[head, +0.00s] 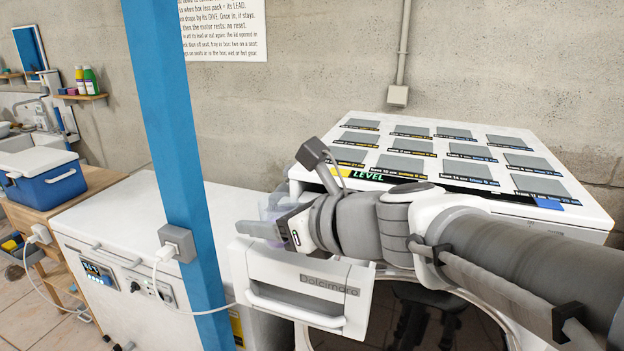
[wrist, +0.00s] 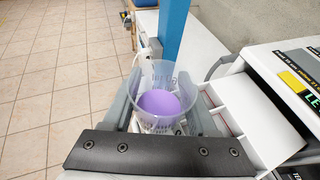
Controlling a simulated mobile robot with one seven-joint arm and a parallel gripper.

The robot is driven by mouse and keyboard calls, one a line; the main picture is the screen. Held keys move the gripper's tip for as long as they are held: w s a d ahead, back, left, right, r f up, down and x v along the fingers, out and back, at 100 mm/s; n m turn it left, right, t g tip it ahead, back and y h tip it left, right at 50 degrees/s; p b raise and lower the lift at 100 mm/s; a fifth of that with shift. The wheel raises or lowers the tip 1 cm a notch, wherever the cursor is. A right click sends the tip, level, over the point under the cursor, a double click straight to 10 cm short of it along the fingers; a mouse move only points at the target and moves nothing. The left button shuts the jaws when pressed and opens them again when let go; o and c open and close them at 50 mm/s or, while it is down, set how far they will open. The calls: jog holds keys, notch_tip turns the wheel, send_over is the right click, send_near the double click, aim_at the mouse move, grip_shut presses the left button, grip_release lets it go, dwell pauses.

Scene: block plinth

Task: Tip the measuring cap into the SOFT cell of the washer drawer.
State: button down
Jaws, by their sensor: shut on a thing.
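The measuring cap (wrist: 163,88) is a clear cup with purple liquid in it. My gripper (wrist: 166,100) is shut on it, a finger on either side, and it looks about upright. In the head view my gripper (head: 270,228) hides most of the cap (head: 268,203). In the wrist view the open drawer (wrist: 262,112), with white dividers, lies just right of the cap. The cap partly overlaps its near end in the picture. I cannot read any cell label, so the SOFT cell cannot be told.
A blue post (head: 180,160) stands left of the drawer, with a socket and a plugged white cable. A white chest (head: 130,240) stands behind it. The washer top (head: 450,135) carries rows of grey pads. Tiled floor (wrist: 50,80) is open at left.

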jog(key=shift+d, duration=0.1)
dwell(0.3)
jog(key=shift+w+d+f+m+g+p, duration=0.4)
jog(key=shift+w+f+m+p, duration=0.1)
jog(key=shift+m+p, duration=0.35)
jog(key=shift+w+r+y+p, duration=0.1)
jog(key=shift+r+y+p, duration=0.2)
jog(key=shift+p, duration=0.2)
jog(key=shift+w+d+r+m+g+p, duration=0.15)
jog(key=shift+w+d+m+g+p, duration=0.3)
jog(key=shift+p, duration=0.5)
jog(key=shift+f+m, duration=0.3)
jog(key=shift+f, duration=0.05)
jog(key=shift+w+d+f+y, duration=0.1)
jog(key=shift+w+f+y, duration=0.2)
jog(key=shift+y, duration=0.1)
jog(key=shift+w+d+r+m+g+y+p, duration=0.15)
jog(key=shift+w+d+m+g+y+p, duration=0.15)
jog(key=shift+m+p, duration=0.2)
jog(key=shift+w+d+r+m+g+y+p, duration=0.1)
jog(key=shift+w+m+g+p, duration=0.1)
jog(key=shift+m+g+p, duration=0.3)
jog(key=shift+w+f+m+y, duration=0.15)
jog(key=shift+f+m+y, duration=0.15)
jog(key=shift+f+m, duration=0.15)
